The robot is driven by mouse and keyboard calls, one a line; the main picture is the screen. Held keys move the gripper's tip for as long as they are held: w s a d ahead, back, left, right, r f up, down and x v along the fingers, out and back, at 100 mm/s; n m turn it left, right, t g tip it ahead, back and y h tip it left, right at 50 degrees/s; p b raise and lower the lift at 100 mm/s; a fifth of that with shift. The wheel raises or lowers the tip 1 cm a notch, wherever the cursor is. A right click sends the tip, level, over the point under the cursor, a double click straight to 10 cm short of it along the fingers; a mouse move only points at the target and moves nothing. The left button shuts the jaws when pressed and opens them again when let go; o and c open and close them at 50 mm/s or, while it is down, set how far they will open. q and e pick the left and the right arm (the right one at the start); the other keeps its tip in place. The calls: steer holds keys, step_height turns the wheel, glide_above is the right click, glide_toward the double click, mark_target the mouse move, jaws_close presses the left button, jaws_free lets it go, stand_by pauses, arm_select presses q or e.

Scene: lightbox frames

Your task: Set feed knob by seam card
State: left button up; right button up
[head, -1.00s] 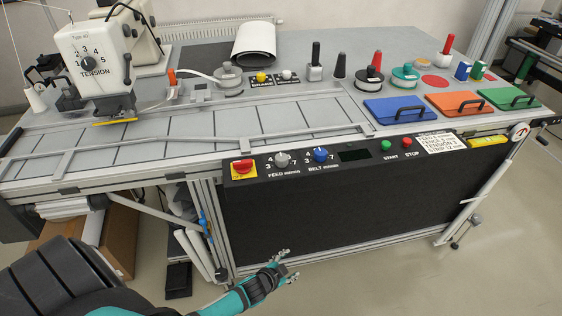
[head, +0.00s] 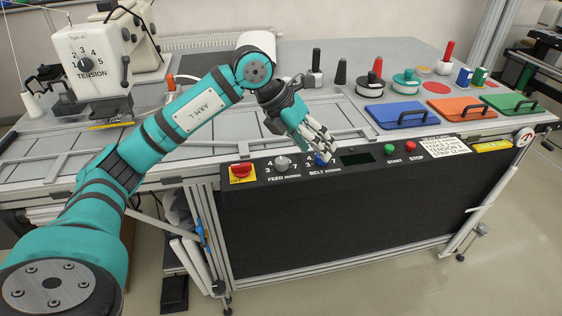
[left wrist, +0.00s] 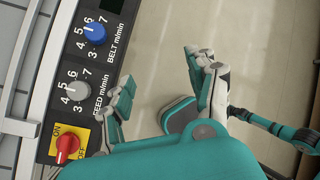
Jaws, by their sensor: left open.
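The grey feed knob (head: 282,162) sits on the black front panel, left of the blue belt knob (head: 320,160). In the left wrist view the feed knob (left wrist: 77,91) and belt knob (left wrist: 95,33) lie left of the fingers. The seam card (head: 441,144) is a white printed label at the panel's right, with feed, fence, tension and strip lines; its small print is hard to read. My left gripper (head: 322,150) is in front of the panel near the belt knob, partly covering it in the head view. Its fingers (left wrist: 165,90) are open and empty.
A red switch on a yellow plate (head: 241,172) is left of the feed knob. The white sewing head (head: 93,60) with tension dial stands at left.

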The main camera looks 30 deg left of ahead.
arm_select(q)
steer(key=s+a+r+n+y, duration=0.1)
steer(key=a+r+y, duration=0.15)
steer(key=a, duration=0.35)
steer(key=s+a+r+n+y, duration=0.1)
steer(key=a+y, duration=0.2)
steer(key=a, duration=0.2)
steer(key=p, duration=0.2)
glide_toward(281, 160)
steer(key=x, duration=0.9)
steer(key=shift+d+f, duration=0.1)
steer(key=shift+c, duration=0.2)
steer(key=c, duration=1.1)
steer(key=shift+m+h, duration=0.25)
steer(key=shift+m, duration=0.05)
